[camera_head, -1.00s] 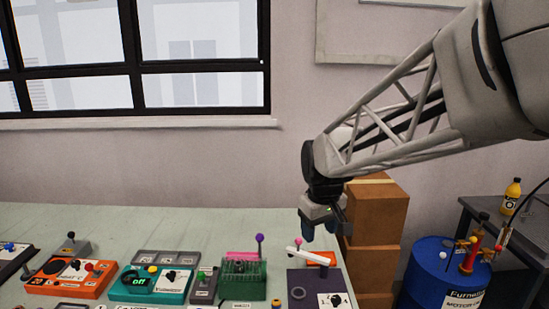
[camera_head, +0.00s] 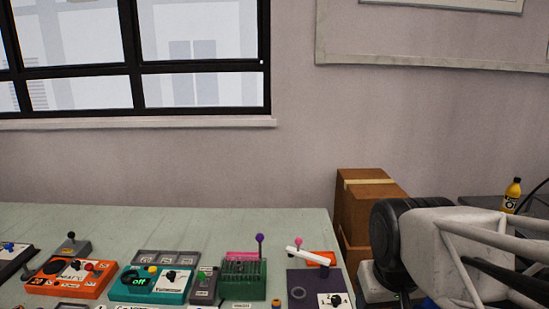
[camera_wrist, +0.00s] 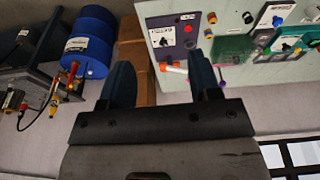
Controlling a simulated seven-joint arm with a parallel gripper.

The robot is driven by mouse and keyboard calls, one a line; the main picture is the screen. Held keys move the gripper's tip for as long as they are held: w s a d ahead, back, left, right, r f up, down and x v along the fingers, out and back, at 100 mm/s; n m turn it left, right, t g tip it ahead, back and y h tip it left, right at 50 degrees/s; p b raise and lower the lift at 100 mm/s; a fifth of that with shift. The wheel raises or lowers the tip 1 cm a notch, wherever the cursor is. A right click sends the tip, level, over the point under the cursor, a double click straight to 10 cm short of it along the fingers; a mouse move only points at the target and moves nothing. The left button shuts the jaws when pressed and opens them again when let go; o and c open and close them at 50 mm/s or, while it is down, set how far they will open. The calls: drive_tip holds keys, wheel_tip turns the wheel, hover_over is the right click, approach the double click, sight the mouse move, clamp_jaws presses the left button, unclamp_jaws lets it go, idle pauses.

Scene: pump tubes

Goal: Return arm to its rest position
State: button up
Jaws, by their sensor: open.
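My gripper (camera_wrist: 161,65) is open in the wrist view. Its two dark blue fingers stand apart and nothing is held between them. In the head view my arm has its wrist low at the right, in front of the cardboard boxes. Only part of the gripper body (camera_head: 374,284) shows there and the fingertips cannot be made out. The gripper is to the right of the green table (camera_head: 300,222), clear of the devices on it.
Devices on the table include an orange box (camera_head: 68,281), a teal box (camera_head: 150,284), a green block (camera_head: 243,280) and a dark panel with a white lever (camera_head: 304,254). Cardboard boxes (camera_head: 365,207) stand beside the table. A blue drum (camera_wrist: 90,40) shows in the wrist view.

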drive_tip(key=shift+s+d+f+m, duration=0.1)
drive_tip(key=shift+s+f+m, duration=0.05)
drive_tip(key=shift+s, duration=0.4)
drive_tip(key=shift+s+d+f+m, duration=0.1)
drive_tip(key=shift+s+d+f, duration=0.1)
drive_tip(key=shift+s, duration=0.3)
drive_tip(key=shift+s+d+f+m, duration=0.1)
drive_tip(key=shift+s+f+m, duration=0.05)
drive_tip(key=shift+s, duration=0.4)
idle(1.1)
